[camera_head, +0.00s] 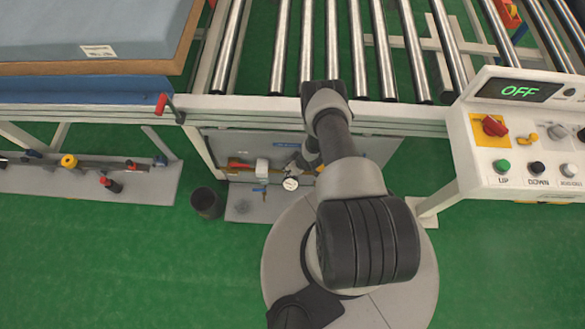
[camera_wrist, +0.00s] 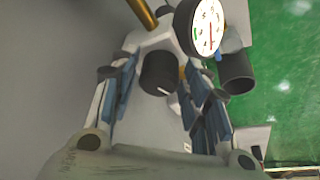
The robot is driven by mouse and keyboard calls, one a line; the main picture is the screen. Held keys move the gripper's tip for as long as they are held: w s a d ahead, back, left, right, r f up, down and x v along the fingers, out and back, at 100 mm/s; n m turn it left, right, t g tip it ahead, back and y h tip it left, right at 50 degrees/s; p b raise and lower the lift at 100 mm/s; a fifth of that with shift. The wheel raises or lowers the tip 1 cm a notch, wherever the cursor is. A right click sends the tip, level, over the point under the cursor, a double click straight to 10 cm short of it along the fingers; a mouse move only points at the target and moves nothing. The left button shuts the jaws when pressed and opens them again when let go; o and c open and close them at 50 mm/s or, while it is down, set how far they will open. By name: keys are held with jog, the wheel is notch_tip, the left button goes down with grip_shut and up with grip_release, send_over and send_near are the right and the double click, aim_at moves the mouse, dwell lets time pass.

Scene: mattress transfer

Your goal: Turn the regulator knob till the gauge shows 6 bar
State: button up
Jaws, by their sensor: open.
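The black regulator knob (camera_wrist: 158,72) shows in the wrist view, with a white mark on its lower right edge. My gripper (camera_wrist: 162,82) is open, with one blue-padded finger left of the knob and the other right of it. A gap shows on both sides of the knob; how deep the fingers reach is unclear. The round white gauge (camera_wrist: 207,28) is above right of the knob, with a red needle and a green patch; its numbers are too small to read. In the head view the gauge (camera_head: 290,184) sits on the panel beside my arm, which hides the knob.
The grey panel (camera_head: 228,145) is under the roller conveyor (camera_head: 332,45). A dark cup (camera_head: 207,203) stands left of the gauge, and shows right of my gripper in the wrist view (camera_wrist: 237,72). A control box (camera_head: 520,140) reading OFF is at right. Brass-coloured pipe (camera_wrist: 142,12) runs near the knob.

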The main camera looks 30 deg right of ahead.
jog(key=shift+f, duration=0.1)
jog(key=shift+c, duration=0.3)
jog(key=c, duration=0.7)
jog(key=shift+c, duration=0.2)
jog(key=shift+m, duration=0.4)
jog(key=m, duration=0.2)
jog(key=m+h, duration=0.1)
jog(key=shift+a+m+h, duration=0.2)
jog(key=shift+m+h, duration=0.1)
jog(key=shift+m, duration=0.1)
jog(key=m+h+b, duration=0.1)
jog(key=m+b, duration=0.1)
jog(key=m, duration=0.1)
jog(key=shift+w+a+f+m, duration=0.1)
jog(key=shift+m, duration=0.2)
jog(key=m+h+b, duration=0.1)
jog(key=m, duration=0.1)
jog(key=m+g+b, duration=0.1)
jog(key=m+b, duration=0.1)
jog(key=shift+w+a+h, duration=0.1)
jog(key=shift+w+h, duration=0.05)
jog(key=shift+h, duration=0.25)
jog(key=shift+m+g+h+b, duration=0.4)
jog(key=shift+m+g+b, duration=0.5)
jog(key=shift+m, duration=1.1)
